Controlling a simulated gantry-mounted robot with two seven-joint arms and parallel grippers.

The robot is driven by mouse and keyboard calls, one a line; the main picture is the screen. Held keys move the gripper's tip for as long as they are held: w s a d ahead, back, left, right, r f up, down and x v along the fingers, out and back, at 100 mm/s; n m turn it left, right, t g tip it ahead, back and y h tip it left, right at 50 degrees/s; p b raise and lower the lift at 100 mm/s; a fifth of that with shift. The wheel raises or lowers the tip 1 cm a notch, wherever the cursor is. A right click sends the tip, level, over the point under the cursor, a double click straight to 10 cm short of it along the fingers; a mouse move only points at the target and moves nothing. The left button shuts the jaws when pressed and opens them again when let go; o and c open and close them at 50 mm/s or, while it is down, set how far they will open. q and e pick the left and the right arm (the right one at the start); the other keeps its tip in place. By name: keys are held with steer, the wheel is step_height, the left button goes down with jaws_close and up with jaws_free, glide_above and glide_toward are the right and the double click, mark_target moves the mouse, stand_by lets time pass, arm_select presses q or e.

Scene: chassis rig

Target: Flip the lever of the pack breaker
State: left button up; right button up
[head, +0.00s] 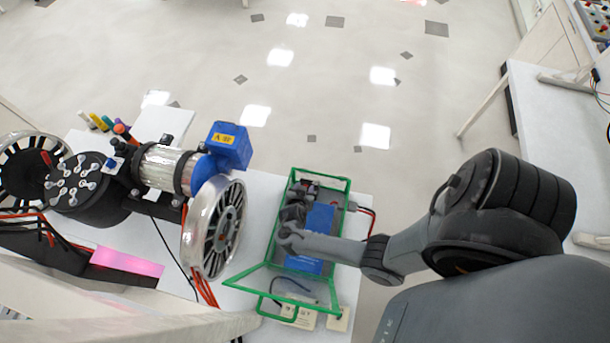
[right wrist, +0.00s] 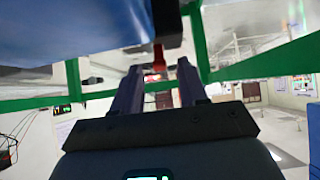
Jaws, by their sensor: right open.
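The blue pack (head: 320,217) sits inside a green-framed cage (head: 345,255) on the white table. My right arm reaches in from the right, and its gripper (head: 294,208) is inside the cage at the pack's left side. In the right wrist view, a red lever (right wrist: 158,58) sticks out of a dark block (right wrist: 166,20), which I take as the breaker, beside the blue pack (right wrist: 70,30). My right gripper (right wrist: 160,78) is open, with the lever seen between the lines of its two fingers. Contact with the lever cannot be told. My left gripper is not in view.
Green cage bars (right wrist: 265,60) run close around the right gripper. A spoked wheel (head: 214,228) and a motor with a blue box (head: 229,146) stand left of the cage. Red cables (head: 368,218) leave the cage's right side. The floor beyond is clear.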

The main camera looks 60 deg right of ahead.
steer(key=v, duration=0.6)
stand_by(0.3)
steer(key=w+a+r+n+t+y+p, duration=0.1)
steer(key=a+r+n+y+p, duration=0.25)
steer(key=r, duration=0.45)
steer(key=a+r+n+t+y+p, duration=0.2)
steer(key=a+r+n+y, duration=0.3)
steer(key=r, duration=0.2)
steer(key=s+a+r+n+g+p, duration=0.1)
steer(key=s+a+r+n, duration=0.1)
steer(key=s+r+n, duration=0.2)
steer(key=s+a+r+n+g+y+p, duration=0.1)
steer(key=s+a+r+n, duration=0.2)
steer(key=r, duration=0.7)
steer(key=shift+s+n, duration=0.75)
steer(key=shift+s, duration=0.3)
